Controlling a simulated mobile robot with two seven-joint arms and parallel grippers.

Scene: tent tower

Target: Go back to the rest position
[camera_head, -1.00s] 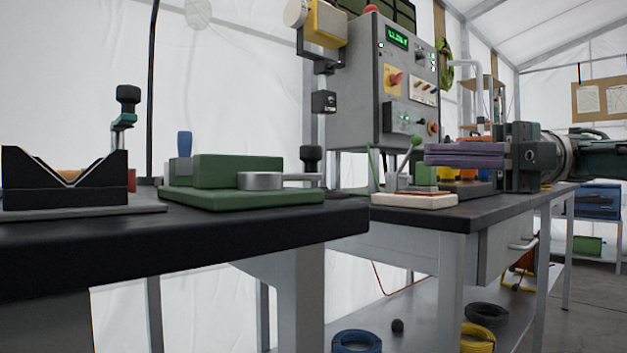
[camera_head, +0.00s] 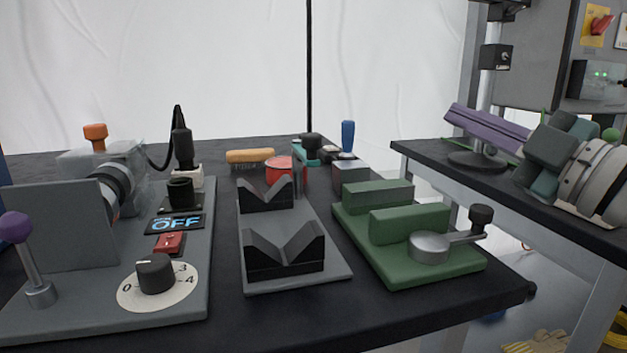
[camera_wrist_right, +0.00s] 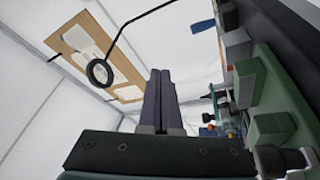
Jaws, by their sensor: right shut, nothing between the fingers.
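My right gripper (camera_head: 455,116) is at the right of the head view, its purple fingers pointing left and slightly up. The fingers are pressed together with nothing between them. They also show shut and empty in the right wrist view (camera_wrist_right: 160,80). In the head view the gripper appears in front of the second bench (camera_head: 425,160) and its control cabinet, apart from the things on the near bench (camera_head: 400,317). My left gripper is in neither view.
The near bench holds a grey plate with a dial (camera_head: 155,274), black V-blocks (camera_head: 284,254) and a green clamp fixture (camera_head: 404,262). A round black stand base (camera_head: 478,161) shows beside the right gripper's fingers. A gap separates the two benches.

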